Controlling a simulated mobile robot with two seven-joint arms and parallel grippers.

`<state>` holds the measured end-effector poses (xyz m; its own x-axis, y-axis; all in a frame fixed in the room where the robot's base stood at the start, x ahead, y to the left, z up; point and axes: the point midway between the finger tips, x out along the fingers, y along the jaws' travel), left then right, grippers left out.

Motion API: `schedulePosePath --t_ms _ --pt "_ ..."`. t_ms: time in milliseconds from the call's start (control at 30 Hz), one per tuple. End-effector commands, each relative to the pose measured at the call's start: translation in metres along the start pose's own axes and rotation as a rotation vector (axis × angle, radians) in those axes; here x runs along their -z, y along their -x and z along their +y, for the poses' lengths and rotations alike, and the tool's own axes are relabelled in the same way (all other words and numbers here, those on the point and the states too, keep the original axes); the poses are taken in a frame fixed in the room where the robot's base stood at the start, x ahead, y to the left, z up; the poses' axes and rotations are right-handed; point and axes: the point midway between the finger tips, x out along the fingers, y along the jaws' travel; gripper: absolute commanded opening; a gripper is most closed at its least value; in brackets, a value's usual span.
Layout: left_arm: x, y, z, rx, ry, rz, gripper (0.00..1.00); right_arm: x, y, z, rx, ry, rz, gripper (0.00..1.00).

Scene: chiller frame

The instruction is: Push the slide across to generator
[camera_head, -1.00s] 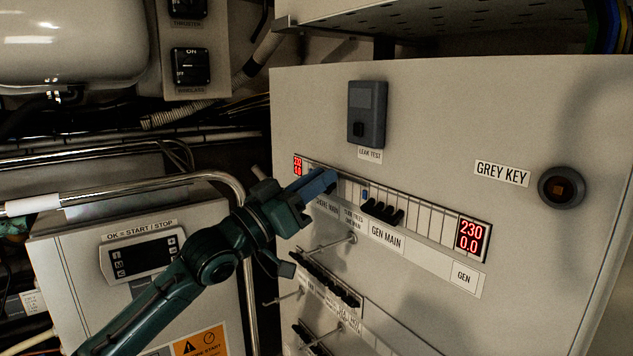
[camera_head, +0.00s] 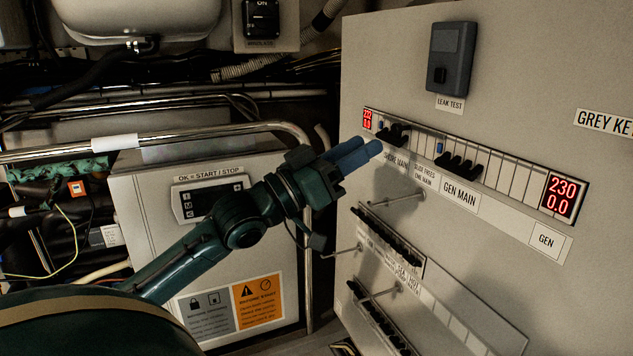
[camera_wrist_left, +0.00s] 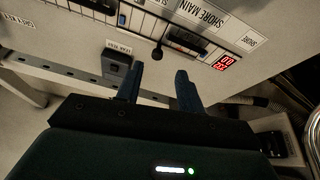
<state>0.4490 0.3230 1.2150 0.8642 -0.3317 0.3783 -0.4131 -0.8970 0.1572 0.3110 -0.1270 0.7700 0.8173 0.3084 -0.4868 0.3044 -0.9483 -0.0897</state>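The breaker strip (camera_head: 500,178) runs across the pale panel, with a black switch group (camera_head: 393,134) above the SHORE MAIN label and another (camera_head: 459,166) above GEN MAIN (camera_head: 460,195). A label between them (camera_head: 424,176) seems to mention a slide. Small blue pieces (camera_head: 439,148) show in the strip. In the left wrist view, a black knob on a stem (camera_wrist_left: 157,53) sits by the shore switches (camera_wrist_left: 186,40); I cannot tell whether it is the slide. My left gripper (camera_head: 366,149) is open and empty, its fingers just left of the SHORE MAIN label. My right gripper is not in view.
A leak test box (camera_head: 451,60) sits above the strip. Lower breaker rows (camera_head: 388,242) and thin rods (camera_head: 405,196) jut out beneath it. A metal rail (camera_head: 225,128) and a start/stop cabinet (camera_head: 140,220) stand left of the panel.

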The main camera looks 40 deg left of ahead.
Motion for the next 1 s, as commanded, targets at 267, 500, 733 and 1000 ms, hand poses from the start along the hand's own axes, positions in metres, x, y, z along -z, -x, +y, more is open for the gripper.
schedulePosePath --t_ms 267,500,733,1000 --pt "-0.004 0.035 -0.001 0.003 0.001 -0.005 0.38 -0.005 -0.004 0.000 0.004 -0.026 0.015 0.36" --pt "-0.003 0.057 -0.001 0.003 0.000 -0.004 0.38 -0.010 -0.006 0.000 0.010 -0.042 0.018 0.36" --pt "-0.001 0.069 -0.001 0.002 -0.001 -0.002 0.38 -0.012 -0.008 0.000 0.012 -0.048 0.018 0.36" --pt "0.001 0.072 0.000 0.000 -0.001 0.001 0.38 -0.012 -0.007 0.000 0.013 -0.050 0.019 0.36"
